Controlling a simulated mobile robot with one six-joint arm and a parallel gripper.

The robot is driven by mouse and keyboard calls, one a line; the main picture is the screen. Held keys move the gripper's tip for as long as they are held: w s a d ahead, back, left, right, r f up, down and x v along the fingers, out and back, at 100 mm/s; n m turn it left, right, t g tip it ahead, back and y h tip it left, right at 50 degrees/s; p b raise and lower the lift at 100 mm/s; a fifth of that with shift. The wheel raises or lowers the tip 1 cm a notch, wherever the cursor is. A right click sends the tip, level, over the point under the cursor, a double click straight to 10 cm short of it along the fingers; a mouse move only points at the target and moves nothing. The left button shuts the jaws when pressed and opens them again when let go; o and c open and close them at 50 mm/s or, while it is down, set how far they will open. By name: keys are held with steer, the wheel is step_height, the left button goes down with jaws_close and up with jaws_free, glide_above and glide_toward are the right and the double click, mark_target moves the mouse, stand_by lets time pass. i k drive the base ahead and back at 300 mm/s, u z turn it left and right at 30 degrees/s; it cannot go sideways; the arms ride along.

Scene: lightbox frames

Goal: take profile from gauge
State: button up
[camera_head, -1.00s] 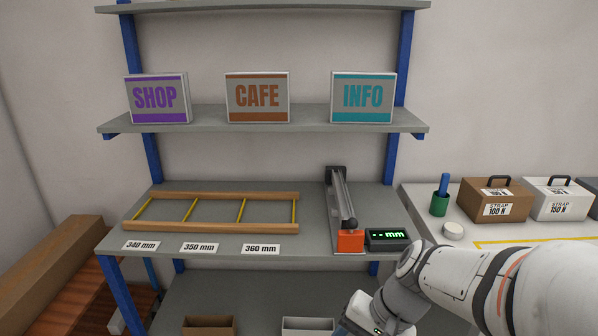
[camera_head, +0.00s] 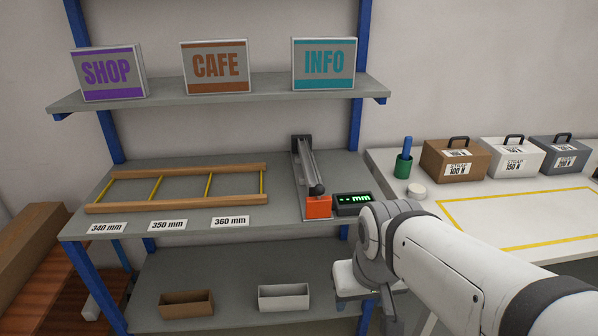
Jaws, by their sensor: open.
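The gauge (camera_head: 300,184) lies lengthwise on the shelf's worktop, with an orange block at its near end. A grey metal bar (camera_head: 307,164) runs along it with a dark round knob near the front; I cannot tell whether the bar is a separate profile or part of the gauge. The display (camera_head: 353,203) beside it shows green dashes and "mm". My gripper (camera_head: 356,297) is at the lower right, in front of and below the worktop edge, apart from the gauge. It is open; its fingers are mostly hidden by my wrist.
A wooden rack (camera_head: 180,204) with yellow dividers lies left of the gauge, behind labels 340, 350 and 360 mm. A brown bin (camera_head: 187,303) and a white bin (camera_head: 284,297) sit on the lower shelf. Strap boxes (camera_head: 456,160) and a green cup (camera_head: 403,166) stand on the right table.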

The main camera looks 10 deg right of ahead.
mark_target(311, 174)
steer(key=i, duration=1.35)
steer(key=z, duration=0.05)
